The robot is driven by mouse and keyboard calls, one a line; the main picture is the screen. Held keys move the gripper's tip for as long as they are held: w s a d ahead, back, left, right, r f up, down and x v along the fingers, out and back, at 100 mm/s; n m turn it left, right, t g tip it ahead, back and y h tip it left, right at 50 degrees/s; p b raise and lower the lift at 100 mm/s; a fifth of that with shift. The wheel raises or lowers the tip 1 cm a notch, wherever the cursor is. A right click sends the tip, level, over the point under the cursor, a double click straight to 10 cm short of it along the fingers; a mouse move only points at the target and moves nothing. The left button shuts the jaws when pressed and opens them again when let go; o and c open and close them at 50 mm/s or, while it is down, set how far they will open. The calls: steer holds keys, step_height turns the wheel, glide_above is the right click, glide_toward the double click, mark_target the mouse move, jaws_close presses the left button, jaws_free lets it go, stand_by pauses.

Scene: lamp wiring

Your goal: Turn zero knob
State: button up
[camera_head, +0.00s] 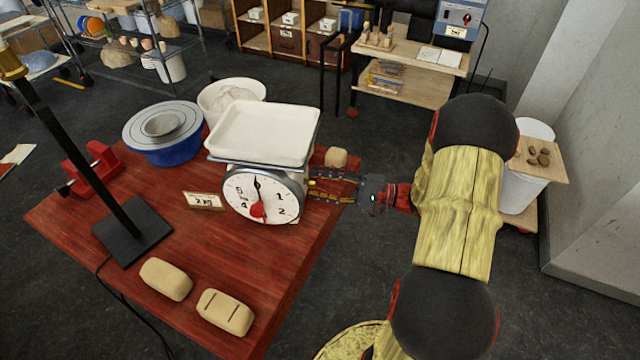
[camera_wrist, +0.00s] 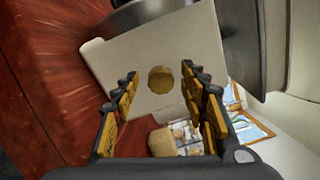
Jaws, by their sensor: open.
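A kitchen scale with a white tray (camera_head: 266,132) and a round dial (camera_head: 262,194) stands on the red wooden table. Its dial has a dark needle pointing near the top and a red pointer low on the face. In the wrist view, a round yellow-brown knob (camera_wrist: 161,80) sits on the scale's pale side panel (camera_wrist: 128,58). My gripper (camera_head: 318,184) is at the right side of the scale. In the wrist view, my gripper (camera_wrist: 163,98) is open, with its fingers to either side of the knob's line and the knob between them, apparently not touched.
A tan block (camera_head: 336,157) lies behind my gripper. Two more blocks (camera_head: 165,279) lie at the table's front, beside a black lamp stand (camera_head: 132,232). A blue wheel (camera_head: 163,133), white bowl (camera_head: 230,98) and small sign (camera_head: 204,201) are near the scale.

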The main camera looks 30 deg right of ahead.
steer(key=shift+d, duration=0.1)
steer(key=v, duration=1.2)
stand_by(0.4)
